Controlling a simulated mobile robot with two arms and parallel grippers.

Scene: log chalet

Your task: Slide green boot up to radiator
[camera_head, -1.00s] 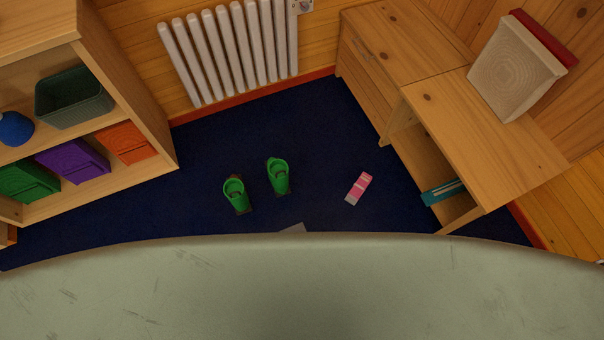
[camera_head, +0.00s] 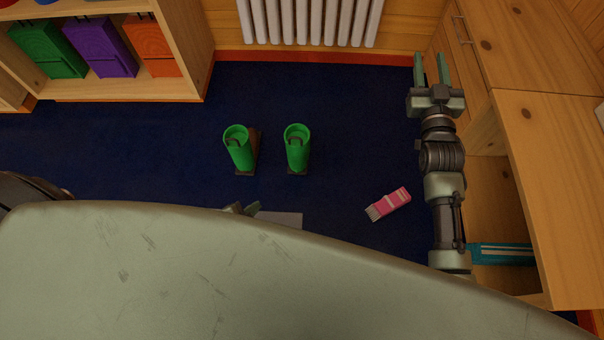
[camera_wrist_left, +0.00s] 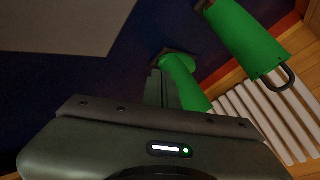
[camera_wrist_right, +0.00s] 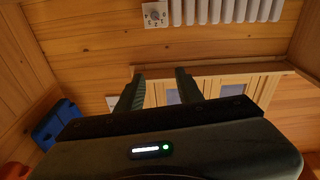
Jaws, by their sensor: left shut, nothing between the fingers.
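Two green boots stand upright side by side on the dark blue floor, a left one (camera_head: 239,150) and a right one (camera_head: 297,150). The white radiator (camera_head: 310,20) is on the wall behind them, with bare floor between. The other boot (camera_wrist_left: 245,40) and the radiator (camera_wrist_left: 265,118) also show there. My right gripper (camera_head: 432,68) is open and empty near the desk.
A pink and white item (camera_head: 388,204) lies on the floor right of the boots. A wooden desk (camera_head: 550,170) is at right, a shelf (camera_head: 185,60) with coloured bins at back left.

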